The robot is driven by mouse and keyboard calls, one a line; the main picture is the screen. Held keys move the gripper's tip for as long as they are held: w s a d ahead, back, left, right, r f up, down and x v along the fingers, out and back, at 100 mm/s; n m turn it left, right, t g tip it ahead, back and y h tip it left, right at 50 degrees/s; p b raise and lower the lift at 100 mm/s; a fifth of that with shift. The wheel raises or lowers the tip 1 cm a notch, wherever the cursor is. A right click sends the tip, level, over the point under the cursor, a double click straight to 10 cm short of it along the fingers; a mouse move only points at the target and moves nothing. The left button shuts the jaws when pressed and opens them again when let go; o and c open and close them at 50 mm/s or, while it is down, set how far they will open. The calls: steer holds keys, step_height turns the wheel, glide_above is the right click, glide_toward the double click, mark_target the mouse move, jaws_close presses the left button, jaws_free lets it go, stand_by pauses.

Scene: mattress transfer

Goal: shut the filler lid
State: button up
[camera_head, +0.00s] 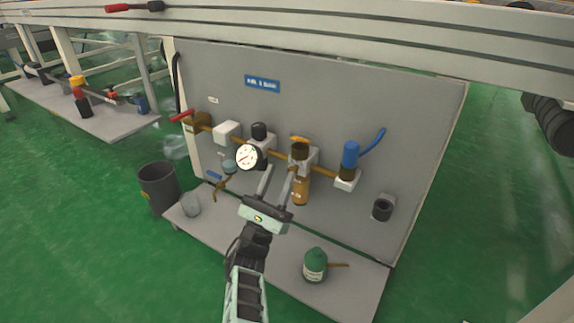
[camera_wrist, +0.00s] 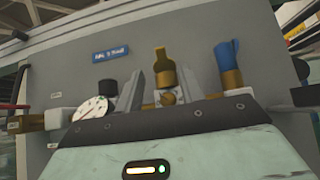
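The filler lid (camera_head: 299,140) is an orange-brown piece on top of the amber-bowled lubricator (camera_head: 301,190), in the row of fittings on the grey panel. In the wrist view the filler lid (camera_wrist: 164,66) looks brass-coloured and stands up above its block, apparently raised. My gripper (camera_head: 281,170) is in front of the panel, to the lower left of the lid. Its two fingers are apart with nothing between them. In the wrist view my gripper (camera_wrist: 160,80) frames the lid from behind, with a gap ahead. The lid's hinge is too small to make out.
Beside the lubricator are a round gauge (camera_head: 247,156), a black knob (camera_head: 259,131) and a blue-handled valve (camera_head: 350,155). A green oil can (camera_head: 315,264) stands on the shelf (camera_head: 352,292) below. A dark bin (camera_head: 158,186) stands left. A beam (camera_head: 400,40) crosses above the panel.

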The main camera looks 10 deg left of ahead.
steer(key=b+v, duration=0.3)
steer(key=v, duration=0.6)
steer(key=shift+b, duration=0.4)
